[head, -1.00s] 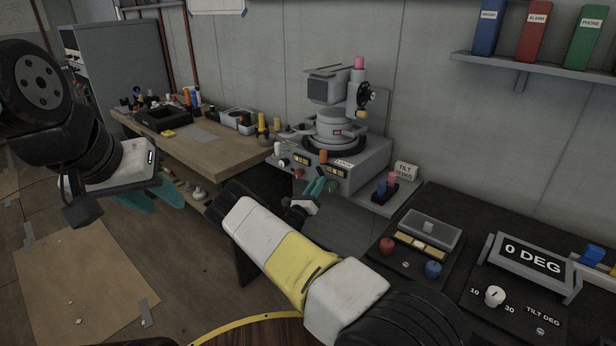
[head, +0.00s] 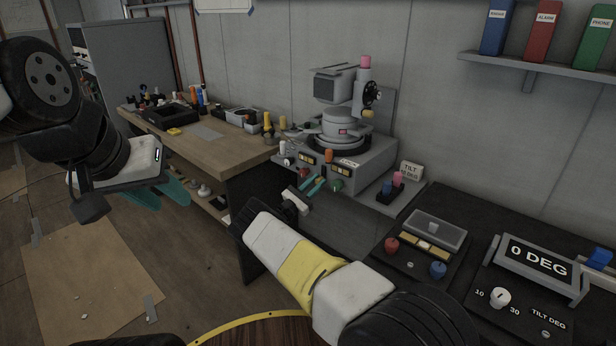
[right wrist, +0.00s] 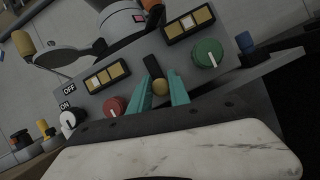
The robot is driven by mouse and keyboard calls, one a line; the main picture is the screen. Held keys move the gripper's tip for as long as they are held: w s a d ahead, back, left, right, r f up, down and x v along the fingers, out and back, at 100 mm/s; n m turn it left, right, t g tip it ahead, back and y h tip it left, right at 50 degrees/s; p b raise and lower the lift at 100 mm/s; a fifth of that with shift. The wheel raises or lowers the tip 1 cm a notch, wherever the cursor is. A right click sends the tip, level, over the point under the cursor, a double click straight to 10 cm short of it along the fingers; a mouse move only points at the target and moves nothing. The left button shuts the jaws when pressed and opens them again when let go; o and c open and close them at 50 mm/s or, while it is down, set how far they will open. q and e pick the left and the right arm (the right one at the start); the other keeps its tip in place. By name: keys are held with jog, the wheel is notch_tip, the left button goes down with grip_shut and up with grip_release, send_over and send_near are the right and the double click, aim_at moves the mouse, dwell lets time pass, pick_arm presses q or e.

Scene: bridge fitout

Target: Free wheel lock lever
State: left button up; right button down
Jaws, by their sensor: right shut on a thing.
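The grey console (head: 350,165) carries the pedestal unit. My left gripper (head: 165,194) hangs empty at the left, fingers apart.
A wooden workbench (head: 215,150) with small items stands left of the console. A black desk (head: 455,215) with knobs and a "0 DEG" display (head: 537,262) is at the right.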

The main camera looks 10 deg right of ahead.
dwell(0.5)
jog(key=c, duration=1.5)
grip_release()
jog(key=shift+w, duration=0.1)
jog(key=shift+a, duration=0.15)
jog(key=v, duration=0.7)
jog(key=shift+s+a, duration=0.25)
jog(key=shift+a+f, duration=0.1)
jog(key=shift+f, duration=0.1)
